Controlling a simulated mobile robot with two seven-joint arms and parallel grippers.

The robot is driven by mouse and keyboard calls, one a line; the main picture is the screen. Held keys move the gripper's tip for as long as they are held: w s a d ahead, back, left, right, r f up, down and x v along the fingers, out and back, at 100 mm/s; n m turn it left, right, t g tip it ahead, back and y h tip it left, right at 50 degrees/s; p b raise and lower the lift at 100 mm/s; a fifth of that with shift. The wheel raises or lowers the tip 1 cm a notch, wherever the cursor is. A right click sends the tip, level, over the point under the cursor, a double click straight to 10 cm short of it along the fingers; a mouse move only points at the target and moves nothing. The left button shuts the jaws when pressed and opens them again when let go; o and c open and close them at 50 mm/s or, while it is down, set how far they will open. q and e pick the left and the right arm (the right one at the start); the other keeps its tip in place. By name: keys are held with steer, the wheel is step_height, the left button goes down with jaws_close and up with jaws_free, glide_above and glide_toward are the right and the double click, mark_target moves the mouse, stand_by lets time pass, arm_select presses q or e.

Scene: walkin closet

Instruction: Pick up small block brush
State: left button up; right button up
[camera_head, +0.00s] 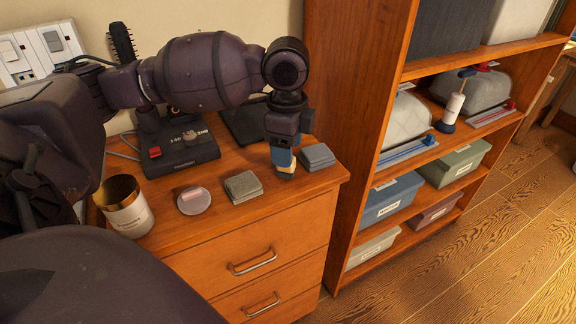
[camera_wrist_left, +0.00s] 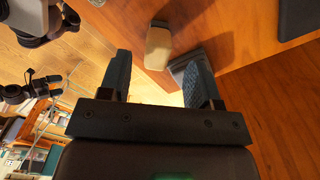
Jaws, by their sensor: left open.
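The small block brush, as I take it, is a pale cream block (camera_wrist_left: 158,47) at the dresser's edge in the left wrist view. In the head view only a cream sliver of it (camera_head: 287,172) shows at the fingertips; the rest is hidden. My left gripper (camera_head: 283,163) points down over the dresser's front right part. In the left wrist view its two blue-grey fingers (camera_wrist_left: 160,80) are spread, with the brush just beyond their tips and nothing clearly held. Whether a finger touches the brush I cannot tell.
A grey folded stack (camera_head: 317,157) lies close right of the gripper. A grey-green stack (camera_head: 242,187), a round dish (camera_head: 194,201), a cup (camera_head: 125,207) and a dark clock-like device (camera_head: 182,150) stand to the left. A tall wooden shelf (camera_head: 350,80) rises on the right.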

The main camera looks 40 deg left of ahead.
arm_select(q)
step_height(320, 180, down, 5)
steer(key=shift+s+r+b, duration=0.1)
steer(key=shift+s+b, duration=0.05)
steer(key=shift+b, duration=0.6)
steer(key=shift+r, duration=0.1)
steer(key=c, duration=1.1)
steer(key=shift+o, duration=0.2)
step_height(320, 180, up, 12)
steer(key=p, duration=0.3)
steer(key=shift+p, duration=0.3)
step_height(320, 180, up, 8)
steer(key=p, duration=0.2)
